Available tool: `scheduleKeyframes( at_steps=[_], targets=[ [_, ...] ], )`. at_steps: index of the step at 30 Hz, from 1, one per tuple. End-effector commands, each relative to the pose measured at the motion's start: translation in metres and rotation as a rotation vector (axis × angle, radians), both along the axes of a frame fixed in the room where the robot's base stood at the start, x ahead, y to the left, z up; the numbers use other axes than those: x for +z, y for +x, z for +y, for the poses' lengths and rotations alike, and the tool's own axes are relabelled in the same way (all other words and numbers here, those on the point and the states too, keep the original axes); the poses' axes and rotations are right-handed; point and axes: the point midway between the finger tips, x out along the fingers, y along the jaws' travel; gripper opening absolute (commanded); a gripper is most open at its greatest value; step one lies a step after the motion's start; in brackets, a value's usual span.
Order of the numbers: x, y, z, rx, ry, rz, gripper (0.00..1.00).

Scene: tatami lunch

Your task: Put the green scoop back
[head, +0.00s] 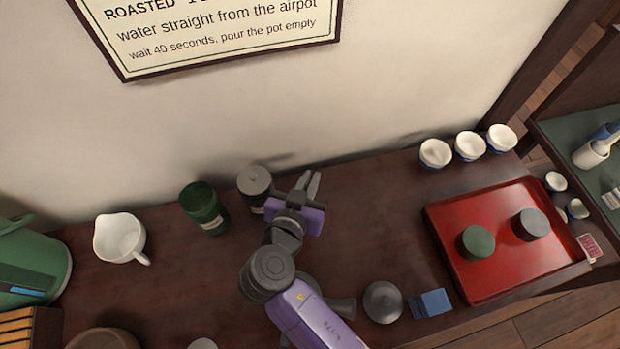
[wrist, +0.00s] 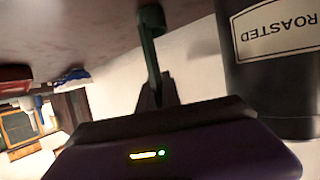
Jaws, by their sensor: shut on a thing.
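My gripper (head: 308,187) is shut on the green scoop (wrist: 151,45) beside the dark canister. In the wrist view the scoop's green handle runs out from between my fingertips (wrist: 157,88) to a small rounded end. The scoop cannot be made out in the head view. The dark canister (head: 254,182) has a grey top with a small knob; its label reads "ROASTED" in the wrist view (wrist: 285,85). The green canister (head: 204,208) stands left of it, apart from my gripper, with a pale label low on its side.
A white spouted bowl (head: 118,238) and a green airpot (head: 30,265) stand at left. A red tray (head: 450,215) at right holds a green round piece (head: 476,242) and a dark one (head: 530,224). White cups (head: 435,153) line the back. A dark pot (head: 382,302) and blue cloth (head: 431,303) lie in front.

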Motion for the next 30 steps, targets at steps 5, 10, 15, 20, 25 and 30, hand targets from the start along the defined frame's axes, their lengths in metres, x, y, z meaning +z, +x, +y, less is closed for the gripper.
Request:
scheduleKeyframes(
  at_steps=[5,10,15,20,25,30],
  targets=[
    [-0.003,0.000,0.000,0.000,0.000,0.000,0.00],
    [-0.003,0.000,0.000,0.000,0.000,0.001,0.28],
    [-0.003,0.000,0.000,0.000,0.000,0.001,0.30],
    [-0.002,0.000,0.000,0.000,0.000,0.001,0.30],
    [0.003,-0.007,0.003,0.002,0.000,0.000,0.30],
    [0.015,-0.036,0.012,0.005,0.002,0.000,0.30]
  ],
)
